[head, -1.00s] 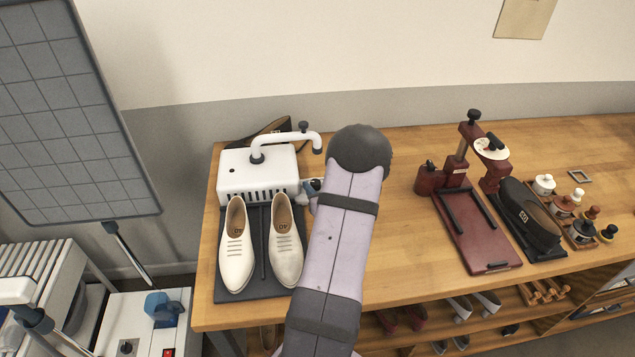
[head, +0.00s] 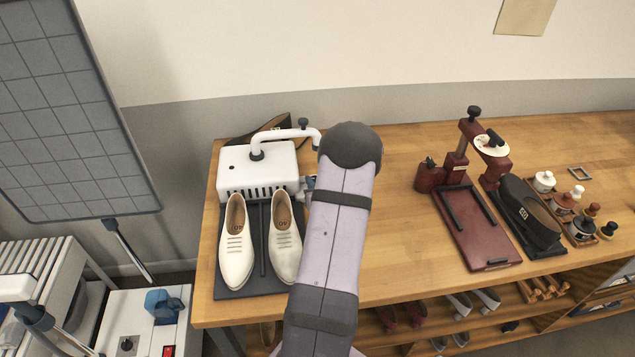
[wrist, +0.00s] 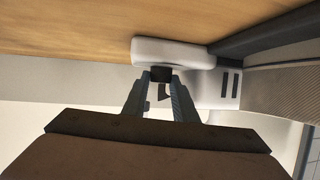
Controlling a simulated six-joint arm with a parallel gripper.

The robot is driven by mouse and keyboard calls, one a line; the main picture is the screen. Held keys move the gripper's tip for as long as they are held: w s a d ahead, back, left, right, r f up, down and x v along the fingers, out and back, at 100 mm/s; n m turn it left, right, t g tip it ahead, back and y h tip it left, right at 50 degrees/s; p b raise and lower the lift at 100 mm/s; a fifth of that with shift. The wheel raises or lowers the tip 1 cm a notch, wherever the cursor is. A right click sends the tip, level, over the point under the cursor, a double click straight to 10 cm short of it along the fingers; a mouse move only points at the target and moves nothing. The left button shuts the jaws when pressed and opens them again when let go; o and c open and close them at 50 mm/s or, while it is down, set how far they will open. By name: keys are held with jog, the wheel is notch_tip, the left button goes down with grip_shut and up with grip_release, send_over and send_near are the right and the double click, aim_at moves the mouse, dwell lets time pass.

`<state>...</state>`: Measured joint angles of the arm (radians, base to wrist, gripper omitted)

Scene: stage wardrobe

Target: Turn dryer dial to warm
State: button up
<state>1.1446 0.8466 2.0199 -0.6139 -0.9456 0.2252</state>
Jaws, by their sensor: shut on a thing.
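The white dryer (head: 262,168) stands at the left end of the wooden bench, with a curved white pipe on top. It also shows upside down in the wrist view (wrist: 175,52). A small black dial (wrist: 161,74) sits on its side, between my fingertips. My gripper (wrist: 161,82) is shut on the dial. In the head view my gripper (head: 307,186) is at the dryer's right side, mostly hidden by my arm, and the dial is hidden there. The dial's marks and setting cannot be read.
A pair of cream shoes (head: 236,245) stands on a dark mat (head: 250,291) before the dryer. A dark red press (head: 475,228), a black shoe (head: 530,212) and several small jars (head: 545,183) stand to the right. The bench between is clear.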

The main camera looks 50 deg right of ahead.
jog(key=shift+w+a+m+g+h+b, duration=0.1)
jog(key=shift+w+m+g+h+b, duration=0.1)
jog(key=shift+m+g+h+b, duration=0.45)
jog(key=shift+w+a+m+g+h+b, duration=0.15)
jog(key=shift+m+g+h+b, duration=0.3)
jog(key=shift+m+h+b, duration=0.4)
jog(key=shift+r+m+g+h+b, duration=0.15)
jog(key=shift+m+g+h+b, duration=0.15)
jog(key=shift+m+g+b, duration=0.2)
jog(key=o, duration=1)
jog(key=shift+o, duration=0.2)
jog(key=shift+s, duration=0.1)
jog(key=shift+f, duration=0.2)
jog(key=shift+d+r+n+p, duration=0.1)
jog(key=shift+n+p, duration=0.2)
jog(key=shift+p, duration=0.25)
